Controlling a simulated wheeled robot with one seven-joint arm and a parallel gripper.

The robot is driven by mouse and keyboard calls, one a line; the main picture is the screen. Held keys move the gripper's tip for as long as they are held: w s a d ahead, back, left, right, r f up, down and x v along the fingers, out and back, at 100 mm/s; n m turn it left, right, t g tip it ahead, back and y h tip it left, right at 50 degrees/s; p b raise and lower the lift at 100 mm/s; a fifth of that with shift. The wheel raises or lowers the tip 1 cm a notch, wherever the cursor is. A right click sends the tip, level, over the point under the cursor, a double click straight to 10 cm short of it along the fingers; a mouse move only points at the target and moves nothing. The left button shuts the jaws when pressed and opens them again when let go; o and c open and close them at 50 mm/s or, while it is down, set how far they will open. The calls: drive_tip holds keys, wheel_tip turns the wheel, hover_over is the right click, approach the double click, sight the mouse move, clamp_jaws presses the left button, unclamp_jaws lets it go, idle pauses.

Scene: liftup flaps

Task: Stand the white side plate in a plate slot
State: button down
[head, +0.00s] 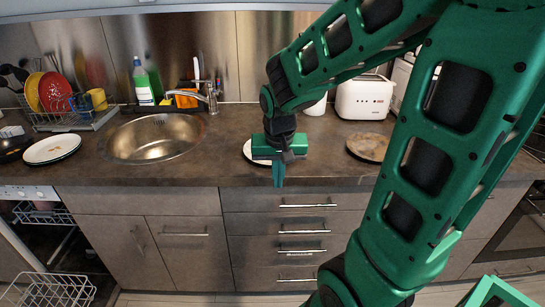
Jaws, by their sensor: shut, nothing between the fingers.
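A white plate (247,153) lies flat on the counter right of the sink, mostly hidden behind my gripper. Another white plate (51,148) with a dark rim lies at the left; I cannot tell which one is the side plate. A dish rack (80,122) at the back left holds a yellow plate (33,92) and a red plate (54,92) upright; its separate slots are too small to make out. My gripper (278,181) is shut and empty, pointing down in front of the plate by the counter's front edge.
The round sink (155,138) and its faucet (208,97) lie between the rack and my gripper. A brown round board (368,147) and a white toaster (364,97) stand right. An open dishwasher with a wire basket (50,290) is at lower left. A green bottle (143,83) stands behind the sink.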

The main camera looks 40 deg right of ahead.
drive_tip(key=w+d, duration=0.2)
drive_tip(key=w, duration=0.1)
drive_tip(key=w+d, duration=0.2)
drive_tip(key=w, duration=0.2)
drive_tip(key=w+d, duration=0.2)
drive_tip(key=w, duration=0.1)
drive_tip(key=shift+w+f, duration=0.15)
drive_tip(key=shift+w, duration=0.2)
drive_tip(key=shift+w+d+f, duration=0.1)
drive_tip(key=shift+d+f, duration=0.05)
drive_tip(key=shift+f, duration=0.65)
